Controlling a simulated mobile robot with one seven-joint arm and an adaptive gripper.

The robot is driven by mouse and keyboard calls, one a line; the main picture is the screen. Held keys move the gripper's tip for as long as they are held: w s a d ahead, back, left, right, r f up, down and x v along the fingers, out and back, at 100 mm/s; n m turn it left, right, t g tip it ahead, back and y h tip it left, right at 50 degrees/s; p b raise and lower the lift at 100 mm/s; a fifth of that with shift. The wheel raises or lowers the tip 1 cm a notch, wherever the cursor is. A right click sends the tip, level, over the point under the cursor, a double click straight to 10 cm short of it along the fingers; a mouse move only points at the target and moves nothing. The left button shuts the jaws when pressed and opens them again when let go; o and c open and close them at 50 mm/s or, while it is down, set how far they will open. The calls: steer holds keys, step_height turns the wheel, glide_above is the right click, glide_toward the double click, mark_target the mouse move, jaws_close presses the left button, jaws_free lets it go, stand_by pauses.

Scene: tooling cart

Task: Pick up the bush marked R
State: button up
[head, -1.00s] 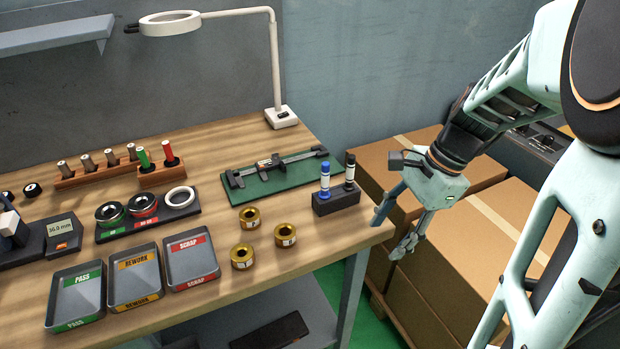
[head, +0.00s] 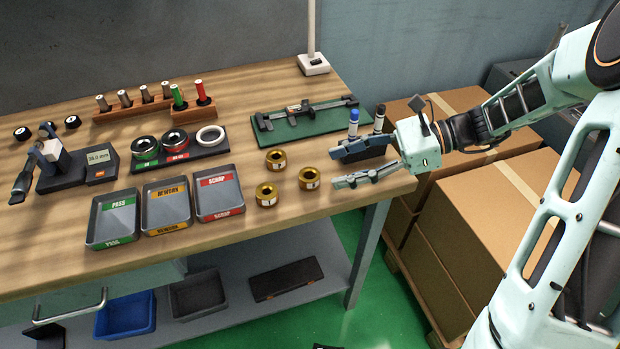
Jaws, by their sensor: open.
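Three brass bushes stand close together on the bench in the head view: a back one (head: 276,160), a front-left one (head: 266,194) and a right one (head: 309,178). Each carries a small pale label, too small to read, so I cannot tell which is marked R. My gripper (head: 336,168) is open and empty, over the right end of the bench. Its fingers point left towards the bushes. The right bush is nearest to the fingertips and looks apart from them.
A marker holder (head: 364,150) with a blue and a black marker stands behind my gripper. A green mat (head: 300,125) with a caliper lies behind. PASS (head: 112,220), REWORK (head: 167,207) and SCRAP (head: 219,194) trays are left of the bushes. Cardboard boxes (head: 500,215) stand to the right.

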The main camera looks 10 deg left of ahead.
mark_target(304, 176)
steer(key=x, duration=0.6)
steer(key=shift+s+b, duration=0.1)
steer(key=shift+b, duration=0.3)
steer(key=shift+r, duration=0.1)
jaws_close()
